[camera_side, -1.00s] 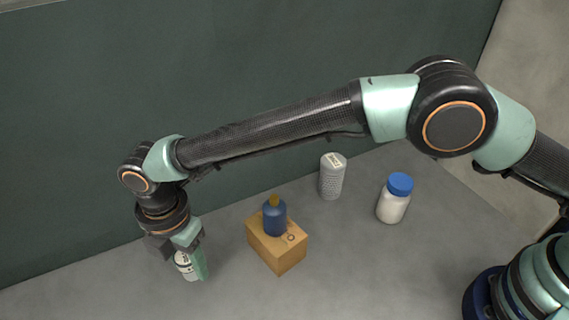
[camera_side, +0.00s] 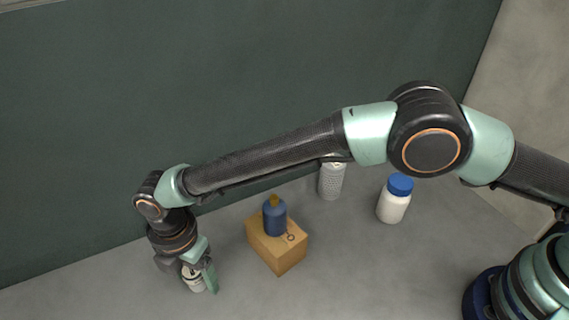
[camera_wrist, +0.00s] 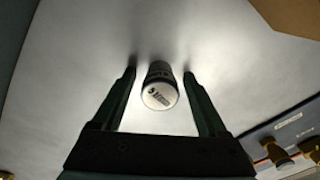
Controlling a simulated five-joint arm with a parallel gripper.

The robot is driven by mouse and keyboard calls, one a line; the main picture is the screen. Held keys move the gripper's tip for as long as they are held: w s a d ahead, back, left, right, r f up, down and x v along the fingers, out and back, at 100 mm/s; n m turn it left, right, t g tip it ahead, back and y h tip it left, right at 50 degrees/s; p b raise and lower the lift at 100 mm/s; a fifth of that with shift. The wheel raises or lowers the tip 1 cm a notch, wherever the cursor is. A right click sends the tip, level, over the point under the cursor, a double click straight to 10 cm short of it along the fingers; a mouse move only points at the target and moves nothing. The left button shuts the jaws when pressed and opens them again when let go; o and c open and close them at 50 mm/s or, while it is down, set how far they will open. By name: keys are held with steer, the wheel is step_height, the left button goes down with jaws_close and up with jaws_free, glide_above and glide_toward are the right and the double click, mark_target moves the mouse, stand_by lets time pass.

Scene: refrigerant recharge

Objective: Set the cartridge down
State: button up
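The cartridge (camera_side: 194,283) is a small white can with dark lettering and appears to stand upright on the grey table at the lower left in the side view. In the wrist view the cartridge (camera_wrist: 160,88) shows its pale, printed top between the two fingers. My gripper (camera_side: 197,279) points down around it. In the wrist view my gripper (camera_wrist: 160,77) is open, with a visible gap between the cartridge and each finger. The cartridge's lower part is hidden in the wrist view and partly covered by the fingers in the side view.
Farther right are a grey perforated cylinder (camera_side: 331,183) and a white jar (camera_side: 393,207) with a blue cap. A panel with brass fittings (camera_wrist: 278,152) edges the wrist view.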

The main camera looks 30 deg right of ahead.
steer(key=shift+r, duration=0.1)
step_height(320, 180, up, 12)
steer(key=shift+w+r, duration=0.1)
steer(key=w+d+r+m+t, duration=0.1)
steer(key=w+d+r+m, duration=0.1)
steer(key=d+r+m, duration=0.45)
steer(key=w+d+r+m+t+y, duration=0.1)
steer(key=w+d+r+m, duration=0.15)
steer(key=d, duration=0.75)
steer(key=w+d+r+m, duration=0.2)
steer(key=d+r+m, duration=0.25)
steer(key=d, duration=0.35)
steer(key=s+d+m+t, duration=0.1)
steer(key=s+d+m, duration=0.3)
steer(key=d, duration=0.2)
steer(key=s+d+f+m+t, duration=0.1)
steer(key=s+d+m, duration=0.2)
steer(key=d, duration=0.4)
steer(key=s+d+m+t+h, duration=0.1)
steer(key=s+d+m, duration=0.3)
steer(key=d, duration=0.3)
steer(key=shift+s+d+f+m+t, duration=0.15)
steer(key=shift+s+d+m+t, duration=0.15)
steer(key=shift+m, duration=0.45)
